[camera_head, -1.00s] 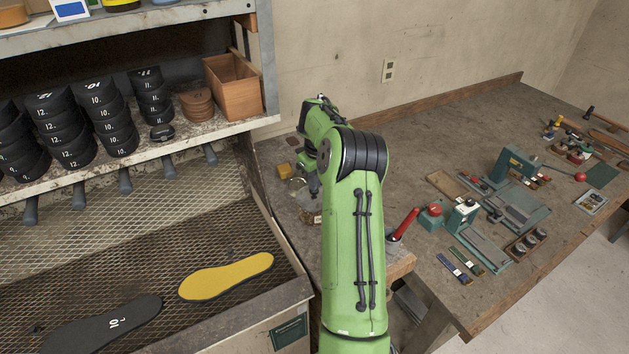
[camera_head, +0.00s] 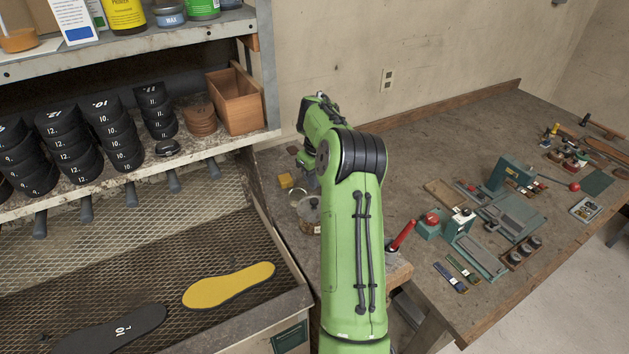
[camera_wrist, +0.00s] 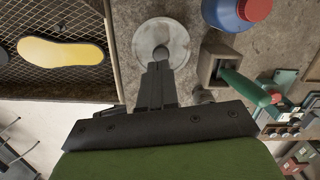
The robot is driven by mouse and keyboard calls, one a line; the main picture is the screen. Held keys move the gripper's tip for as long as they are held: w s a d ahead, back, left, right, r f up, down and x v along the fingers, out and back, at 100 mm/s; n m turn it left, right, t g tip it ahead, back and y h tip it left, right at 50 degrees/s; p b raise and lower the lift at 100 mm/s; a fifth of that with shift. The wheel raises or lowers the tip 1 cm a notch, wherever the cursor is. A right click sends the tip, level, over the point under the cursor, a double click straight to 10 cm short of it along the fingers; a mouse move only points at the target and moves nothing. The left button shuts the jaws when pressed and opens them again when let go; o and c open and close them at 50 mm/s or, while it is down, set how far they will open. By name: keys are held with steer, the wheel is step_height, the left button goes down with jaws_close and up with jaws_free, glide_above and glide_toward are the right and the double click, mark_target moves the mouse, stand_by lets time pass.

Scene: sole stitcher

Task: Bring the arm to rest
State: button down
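My gripper (camera_wrist: 160,62) points down over the bench in the wrist view. Its two fingers lie close together and look shut, with nothing clearly between them. A round grey disc (camera_wrist: 176,35) is just beyond the fingertips; I cannot tell whether they touch it. In the head view my green arm (camera_head: 350,240) reaches forward over the bench's left part. Its upper link hides most of the gripper there.
The workbench (camera_head: 420,150) carries several tools and green fixtures at right. A red-handled lever (camera_head: 402,235) stands close beside my arm. At left are a mesh tray with a yellow sole (camera_head: 228,286) and black sole (camera_head: 110,330), and a shelf unit (camera_head: 150,55).

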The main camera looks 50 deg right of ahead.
step_height(320, 180, up, 2)
steer(key=shift+r+p, duration=0.1)
steer(key=shift+p, duration=0.55)
steer(key=s+a+r+n+t+h+b, duration=0.1)
steer(key=s+a+r+n, duration=0.1)
steer(key=a+r+n, duration=0.35)
steer(key=s+a+r+n+b, duration=0.1)
steer(key=s+a+r+n, duration=0.15)
steer(key=a+n, duration=0.55)
steer(key=s+a+r+n+t+h+b, duration=0.1)
steer(key=a+r+n, duration=0.45)
steer(key=a, duration=0.35)
steer(key=s+a+f+n+t+y+b, duration=0.1)
steer(key=s+a+f+n, duration=0.1)
steer(key=s+a+n, duration=0.4)
steer(key=s+a+f+n+t+y+b, duration=0.1)
steer(key=s+a+f+n, duration=0.2)
steer(key=s+a+n, duration=0.3)
steer(key=s+n, duration=0.5)
steer(key=n, duration=0.1)
steer(key=shift+s+a, duration=0.2)
